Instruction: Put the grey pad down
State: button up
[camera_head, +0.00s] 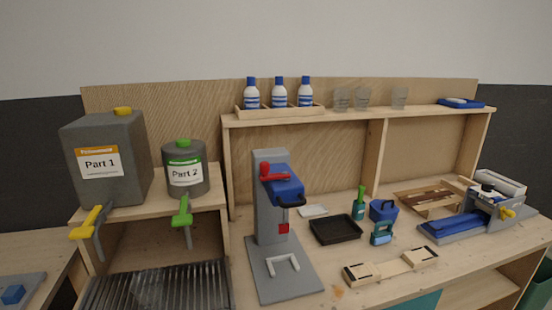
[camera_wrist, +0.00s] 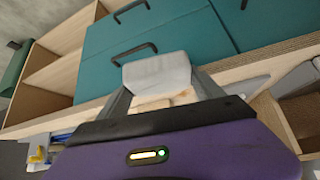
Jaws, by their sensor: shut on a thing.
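The grey pad (camera_wrist: 158,73) shows in the wrist view as a pale grey, block-like piece with rounded edges. It sits between the two fingers of my gripper (camera_wrist: 162,84), which is shut on it. Pale wood-coloured surfaces show just below the pad in the picture; I cannot tell whether they touch it. The underside of the pad is hidden. My gripper and the held pad are not visible in the head view.
The wooden bench (camera_head: 335,291) carries a grey press (camera_head: 270,205), a black tray (camera_head: 336,230), a wooden form (camera_head: 392,266) and a blue-grey clamp device (camera_head: 468,222). A flat white piece (camera_head: 313,211) lies behind the tray. Teal drawers (camera_wrist: 180,38) face the wrist camera.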

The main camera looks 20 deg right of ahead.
jog(key=s+a+f+n+y, duration=0.1)
jog(key=a+f, duration=0.4)
jog(key=a, duration=0.3)
jog(key=s+a+f+n+b, duration=0.1)
jog(key=s+a+f, duration=0.1)
jog(key=a+f, duration=0.3)
jog(key=a, duration=0.4)
jog(key=shift+s+a+n+y+b, duration=0.2)
jog(key=shift+a+n+y+b, duration=0.1)
jog(key=shift+n+y, duration=0.1)
jog(key=shift+d, duration=0.15)
